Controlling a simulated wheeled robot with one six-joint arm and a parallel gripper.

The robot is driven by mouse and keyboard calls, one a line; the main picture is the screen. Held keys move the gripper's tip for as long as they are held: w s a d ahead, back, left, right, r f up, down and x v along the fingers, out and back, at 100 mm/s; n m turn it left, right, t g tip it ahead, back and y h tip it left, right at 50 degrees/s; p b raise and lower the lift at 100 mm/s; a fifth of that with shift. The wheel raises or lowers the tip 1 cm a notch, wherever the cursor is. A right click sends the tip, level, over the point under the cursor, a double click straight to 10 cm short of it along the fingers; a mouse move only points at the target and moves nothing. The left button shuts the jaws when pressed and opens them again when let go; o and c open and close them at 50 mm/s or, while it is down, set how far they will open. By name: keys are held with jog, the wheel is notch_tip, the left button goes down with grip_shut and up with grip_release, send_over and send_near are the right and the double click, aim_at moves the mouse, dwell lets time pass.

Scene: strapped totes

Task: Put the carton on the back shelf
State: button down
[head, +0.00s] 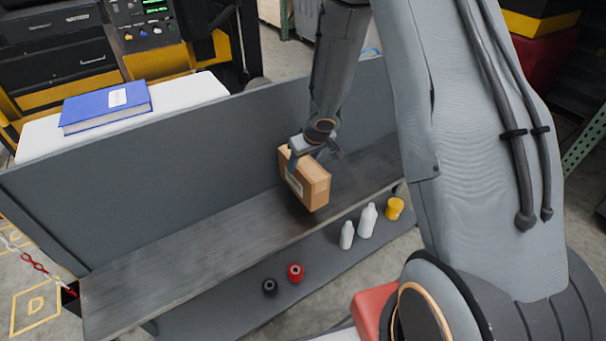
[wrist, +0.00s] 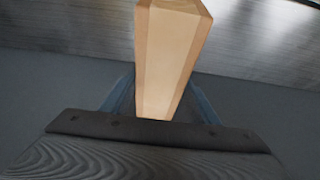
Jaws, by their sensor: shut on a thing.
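The carton (head: 309,183) is a small brown cardboard box with a pale label on its side. My gripper (head: 318,145) is shut on its upper end and holds it slightly tilted over the grey shelf (head: 190,246), close to the back panel. I cannot tell whether the carton's lower edge touches the shelf. In the wrist view the carton (wrist: 172,60) sits between the two fingers of my gripper (wrist: 158,105), with the wood-grained shelf (wrist: 90,25) beyond it.
A lower ledge in front holds a black spool (head: 270,287), a red spool (head: 295,272), two white bottles (head: 367,220) and a yellow jar (head: 394,208). A blue book (head: 105,106) lies on a white surface behind the back panel (head: 150,165). The shelf's left stretch is clear.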

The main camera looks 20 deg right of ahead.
jog(key=shift+f+b, duration=2.15)
jog(key=shift+f, duration=0.95)
jog(key=shift+w+f, duration=0.2)
jog(key=shift+f, duration=0.15)
jog(key=c, duration=0.7)
grip_release()
